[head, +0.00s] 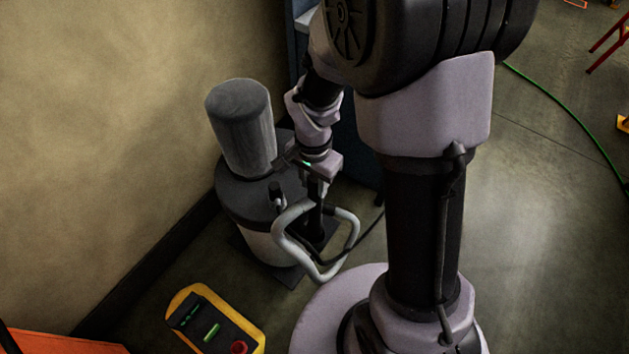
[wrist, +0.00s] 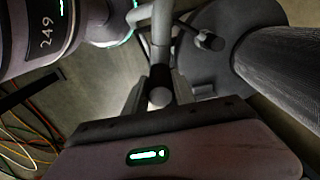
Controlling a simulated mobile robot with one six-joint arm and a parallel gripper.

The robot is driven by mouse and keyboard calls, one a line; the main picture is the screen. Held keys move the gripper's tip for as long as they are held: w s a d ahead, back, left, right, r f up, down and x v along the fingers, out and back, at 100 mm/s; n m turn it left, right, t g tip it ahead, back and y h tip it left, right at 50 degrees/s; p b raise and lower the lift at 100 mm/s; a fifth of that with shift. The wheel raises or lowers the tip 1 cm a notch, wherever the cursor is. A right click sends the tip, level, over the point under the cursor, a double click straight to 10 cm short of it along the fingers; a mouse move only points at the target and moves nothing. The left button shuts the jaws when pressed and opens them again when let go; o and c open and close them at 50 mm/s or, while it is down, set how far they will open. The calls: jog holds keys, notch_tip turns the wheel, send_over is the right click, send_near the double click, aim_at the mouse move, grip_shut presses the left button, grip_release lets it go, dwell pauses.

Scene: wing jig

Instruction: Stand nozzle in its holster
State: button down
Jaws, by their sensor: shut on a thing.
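My gripper (head: 317,188) is low beside a canister machine and is shut on the nozzle (head: 315,214), a slim dark piece that hangs roughly upright below the jaws. In the wrist view my gripper (wrist: 160,92) has a finger on each side of the nozzle (wrist: 160,76), which shows as a dark band with a pale round end. A pale hose (head: 283,240) loops around the nozzle's lower part. A dark shape at the machine's right side, near the nozzle's lower end, may be the holster; I cannot tell whether the nozzle is inside it or beside it.
The machine has a grey cylinder (head: 243,135) on a dark round lid (head: 232,192), with a short stub (head: 276,194). A yellow control box (head: 212,322) with a red button lies in front. A wall stands left.

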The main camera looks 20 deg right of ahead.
aim_at(314, 198)
jog(key=shift+a+f+b, duration=0.1)
jog(key=shift+f+b, duration=0.35)
jog(key=shift+b, duration=0.05)
jog(key=shift+f, duration=0.1)
jog(key=shift+f+b, duration=0.4)
jog(key=shift+b, duration=0.1)
jog(key=shift+f+b, duration=2.1)
jog(key=shift+f, duration=0.25)
